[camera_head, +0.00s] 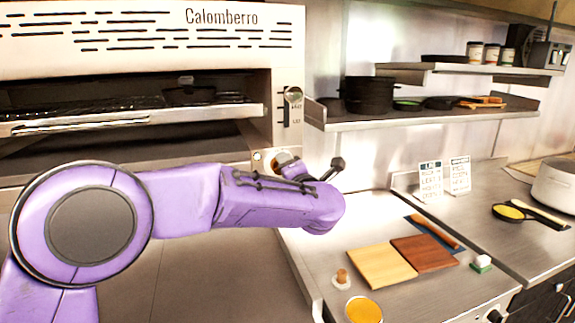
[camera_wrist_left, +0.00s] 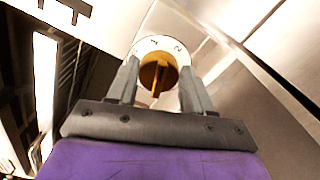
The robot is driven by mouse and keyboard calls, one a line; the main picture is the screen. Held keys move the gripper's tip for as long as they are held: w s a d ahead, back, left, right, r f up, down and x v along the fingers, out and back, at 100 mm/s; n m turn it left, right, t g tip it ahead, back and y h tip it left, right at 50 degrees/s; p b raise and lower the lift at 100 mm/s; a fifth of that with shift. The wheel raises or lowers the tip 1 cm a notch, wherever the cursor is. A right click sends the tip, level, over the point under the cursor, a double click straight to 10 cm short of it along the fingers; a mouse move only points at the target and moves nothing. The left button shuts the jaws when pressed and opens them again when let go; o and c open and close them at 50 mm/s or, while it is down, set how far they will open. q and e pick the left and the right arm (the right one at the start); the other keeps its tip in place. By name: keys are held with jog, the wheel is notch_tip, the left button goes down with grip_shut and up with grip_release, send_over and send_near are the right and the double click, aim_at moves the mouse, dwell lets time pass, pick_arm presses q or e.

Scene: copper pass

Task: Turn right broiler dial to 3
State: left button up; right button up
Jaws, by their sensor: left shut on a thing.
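The broiler dial (camera_wrist_left: 157,72) has a brass knob on a white numbered face, with 1 and 2 readable above the knob in the left wrist view. The knob's ridge runs about up and down in that view. In the head view the dial (camera_head: 285,159) shows partly behind my arm, at the right end of the broiler front. My left gripper (camera_wrist_left: 158,84) has one finger on each side of the knob and is shut on it. My left wrist hides most of this gripper in the head view. My right gripper is not in view.
The broiler (camera_head: 140,55) fills the upper left, with a lever (camera_head: 292,95) on its right panel. A steel counter holds two cutting boards (camera_head: 381,267) and a yellow-filled bowl (camera_head: 363,310). A shelf (camera_head: 430,118) carries dark pots.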

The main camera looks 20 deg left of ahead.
pick_arm(q)
jog(key=shift+a+m+p, duration=0.2)
jog(key=shift+m+p, duration=1.5)
jog(key=shift+m, duration=2.25)
jog(key=shift+a+m+p, duration=0.15)
jog(key=shift+m+p, duration=1.5)
jog(key=shift+m, duration=2.3)
jog(key=shift+f+m, duration=0.1)
jog(key=shift+m, duration=0.2)
jog(key=o, duration=0.8)
jog(key=shift+o, duration=1.1)
jog(key=shift+w+f, duration=0.1)
jog(key=shift+f, duration=0.1)
